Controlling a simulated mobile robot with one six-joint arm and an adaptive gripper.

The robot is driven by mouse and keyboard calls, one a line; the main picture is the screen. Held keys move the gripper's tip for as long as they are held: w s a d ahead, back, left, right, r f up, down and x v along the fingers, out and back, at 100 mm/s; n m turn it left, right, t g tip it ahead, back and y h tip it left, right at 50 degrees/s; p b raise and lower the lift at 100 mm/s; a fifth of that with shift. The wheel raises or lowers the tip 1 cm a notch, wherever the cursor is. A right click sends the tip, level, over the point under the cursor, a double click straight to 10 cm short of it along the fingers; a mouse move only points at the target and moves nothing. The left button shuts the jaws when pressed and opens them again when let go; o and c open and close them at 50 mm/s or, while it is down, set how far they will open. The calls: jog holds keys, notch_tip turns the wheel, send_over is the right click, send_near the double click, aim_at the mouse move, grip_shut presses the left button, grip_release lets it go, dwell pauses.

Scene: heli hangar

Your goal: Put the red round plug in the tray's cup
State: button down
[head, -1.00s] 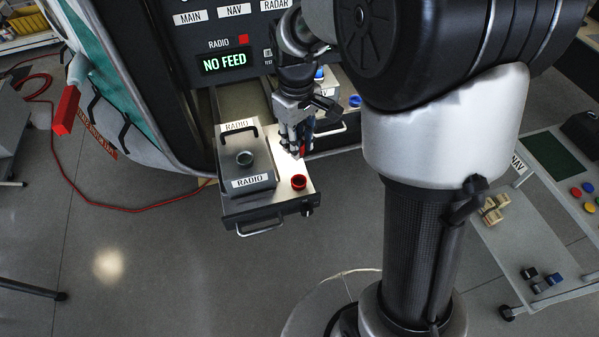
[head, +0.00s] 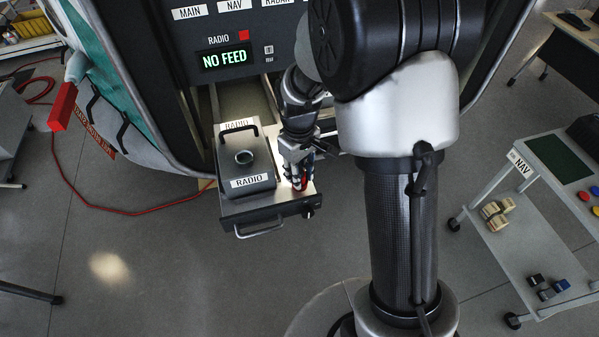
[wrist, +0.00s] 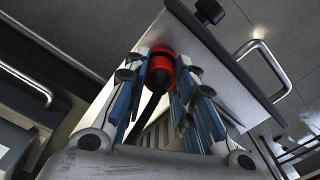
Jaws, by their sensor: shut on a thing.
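My gripper (head: 298,185) is shut on the red round plug (wrist: 158,76), which shows between the fingers in the wrist view with a black cable or stem running from it. The fingertips are over the front right part of the pulled-out radio tray (head: 290,208), where its red cup is. The fingers and plug mostly cover the cup, so I cannot tell whether the plug is inside it or just above it. In the wrist view, the tray (wrist: 220,50) runs behind the fingers.
A grey box labelled RADIO (head: 246,160) with a handle and round socket stands on the tray, left of my gripper. The tray's front handle (head: 258,229) sticks out. A panel display (head: 224,57) reads NO FEED. A cart (head: 530,240) with small blocks stands right.

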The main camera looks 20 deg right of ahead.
jog(key=shift+f, duration=0.2)
jog(key=c, duration=1.3)
grip_release()
jog(key=shift+c, duration=0.2)
notch_tip(320, 180, up, 12)
jog(key=p, duration=0.3)
jog(key=s+r+m+t, duration=0.2)
jog(key=s+r, duration=0.4)
jog(key=s, duration=0.4)
jog(key=s+r+m+t, duration=0.2)
jog(key=s+r, duration=0.4)
jog(key=s, duration=0.5)
jog(key=shift+s+m, duration=0.25)
jog(key=shift+m, duration=0.45)
